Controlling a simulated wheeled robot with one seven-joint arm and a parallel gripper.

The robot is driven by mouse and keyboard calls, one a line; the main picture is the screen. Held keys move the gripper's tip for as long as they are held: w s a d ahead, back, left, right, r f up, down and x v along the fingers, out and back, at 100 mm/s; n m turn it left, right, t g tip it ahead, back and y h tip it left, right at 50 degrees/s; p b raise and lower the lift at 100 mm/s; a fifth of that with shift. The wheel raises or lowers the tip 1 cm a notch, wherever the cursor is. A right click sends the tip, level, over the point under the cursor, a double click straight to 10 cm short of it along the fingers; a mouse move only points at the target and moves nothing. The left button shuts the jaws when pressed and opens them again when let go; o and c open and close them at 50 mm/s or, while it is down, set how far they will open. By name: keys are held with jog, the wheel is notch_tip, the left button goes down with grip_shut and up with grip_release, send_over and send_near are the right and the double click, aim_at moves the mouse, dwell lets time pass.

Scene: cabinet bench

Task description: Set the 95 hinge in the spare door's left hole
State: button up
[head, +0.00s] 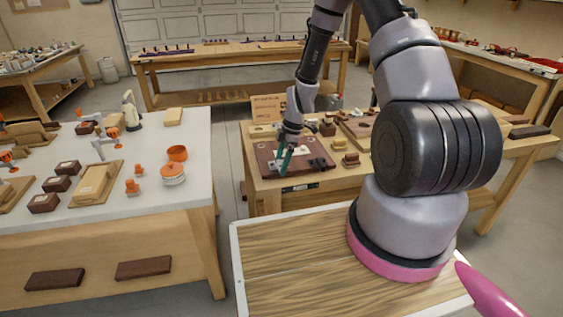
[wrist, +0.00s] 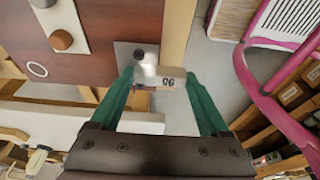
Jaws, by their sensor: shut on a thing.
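The spare door (head: 318,150) is a dark red-brown panel lying on the wooden bench; it also fills the upper left of the wrist view (wrist: 100,18). My gripper (head: 285,162) is over its left part. In the wrist view its teal fingers (wrist: 158,84) are shut on a small pale hinge (wrist: 145,72) with a number tag that seems to read 95, upside down. A grey plate with a dark round spot (wrist: 125,52) shows at the hinge, by the door's edge. I cannot tell whether the hinge touches the door. A white ring (wrist: 37,70) marks the panel; the left hole is not clear.
A pale plate with a brown knob (wrist: 61,40) sits on the panel. Small brown blocks (head: 350,160) stand right of the door. A white-topped table (head: 200,130) with orange pots is at the left. A pink frame (wrist: 255,80) is at the wrist view's right.

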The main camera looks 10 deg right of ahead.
jog(key=shift+f, duration=0.7)
dwell(0.4)
jog(key=o, duration=0.8)
jog(key=shift+o, duration=0.2)
jog(key=shift+r, duration=3.75)
jog(key=s+d+r+m+t, duration=0.1)
jog(key=s+r+m, duration=0.15)
jog(key=r, duration=0.55)
jog(key=s+d+r+m+t+h, duration=0.1)
jog(key=r+m, duration=0.3)
jog(key=r, duration=0.5)
jog(key=s+d+r+m+t, duration=0.1)
jog(key=d+r+m, duration=0.15)
jog(key=r, duration=0.55)
jog(key=s+d+r+m+t, duration=0.1)
jog(key=s+r+m+t, duration=0.3)
jog(key=s+r+m, duration=0.9)
jog(key=s+r, duration=0.2)
jog(key=s, duration=0.3)
jog(key=shift+d+r, duration=0.15)
jog(key=shift+r, duration=0.1)
